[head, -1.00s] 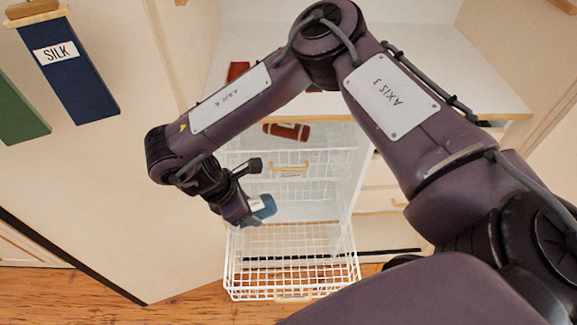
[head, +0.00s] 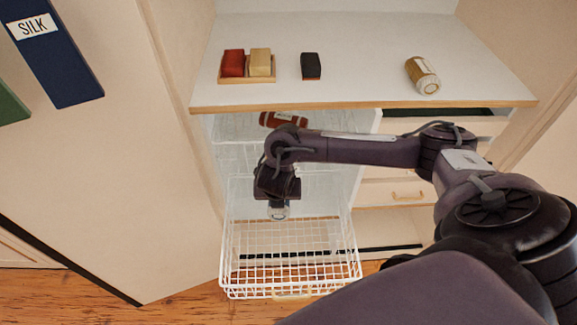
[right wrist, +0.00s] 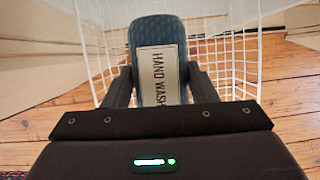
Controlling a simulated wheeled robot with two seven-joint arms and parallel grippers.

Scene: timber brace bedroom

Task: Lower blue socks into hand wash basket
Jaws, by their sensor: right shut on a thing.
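The blue socks (right wrist: 155,32) are a rounded blue bundle with a white label reading HAND WASH. My right gripper (right wrist: 160,88) is shut on them, one finger on each side. In the head view, my right gripper (head: 279,204) hangs down at the back part of the pulled-out white wire basket (head: 228,262), and the socks are mostly hidden there. The basket's visible floor looks empty. Its white wires (right wrist: 232,50) also show beyond the socks in the right wrist view. I cannot tell how far the socks are below the rim. My left gripper is not in view.
A red-brown labelled bundle (head: 283,119) lies in the upper compartment. The white shelf top (head: 370,50) holds red and tan blocks on a wooden tray (head: 246,81), a dark block (head: 311,66) and a tipped jar (head: 422,75). A blue SILK panel (head: 60,60) hangs left.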

